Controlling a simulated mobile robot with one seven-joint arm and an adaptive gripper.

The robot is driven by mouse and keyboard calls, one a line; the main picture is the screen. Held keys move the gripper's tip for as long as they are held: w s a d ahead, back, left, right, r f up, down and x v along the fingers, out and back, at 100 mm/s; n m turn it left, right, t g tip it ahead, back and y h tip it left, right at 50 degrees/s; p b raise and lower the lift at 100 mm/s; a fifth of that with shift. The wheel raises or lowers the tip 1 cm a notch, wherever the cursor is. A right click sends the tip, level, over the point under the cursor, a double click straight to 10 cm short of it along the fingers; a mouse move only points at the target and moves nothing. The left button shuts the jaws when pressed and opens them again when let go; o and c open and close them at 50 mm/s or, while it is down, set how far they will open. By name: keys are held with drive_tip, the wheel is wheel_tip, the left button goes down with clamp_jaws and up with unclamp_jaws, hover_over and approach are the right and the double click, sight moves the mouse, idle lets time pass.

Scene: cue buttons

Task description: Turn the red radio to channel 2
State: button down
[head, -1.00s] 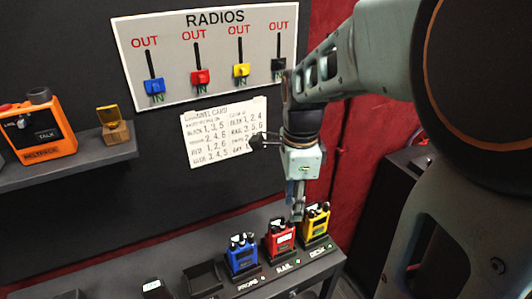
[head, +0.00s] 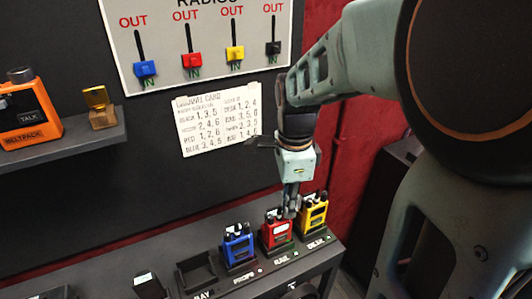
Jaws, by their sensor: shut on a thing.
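The red radio (head: 277,232) stands upright in its dock labelled RAIL, between the blue radio (head: 238,247) and the yellow radio (head: 313,216). My gripper (head: 289,212) points down over the red radio's top. Its fingers are close together at the radio's top right, where the knobs are. They appear shut on a knob there, but the fingers hide it. The channel number on the radio is too small to read.
A channel card (head: 217,125) hangs on the wall below the RADIOS board (head: 205,88) with its coloured sliders. An empty dock (head: 197,272) sits left of the blue radio. An orange beltpack (head: 29,113) stands on the left shelf (head: 70,142).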

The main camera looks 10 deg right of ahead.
drive_tip(key=shift+n, duration=1.2)
drive_tip(key=c, duration=2)
unclamp_jaws()
drive_tip(key=shift+o, duration=0.2)
wheel_tip(320, 180, up, 8)
drive_tip(key=shift+f, duration=0.2)
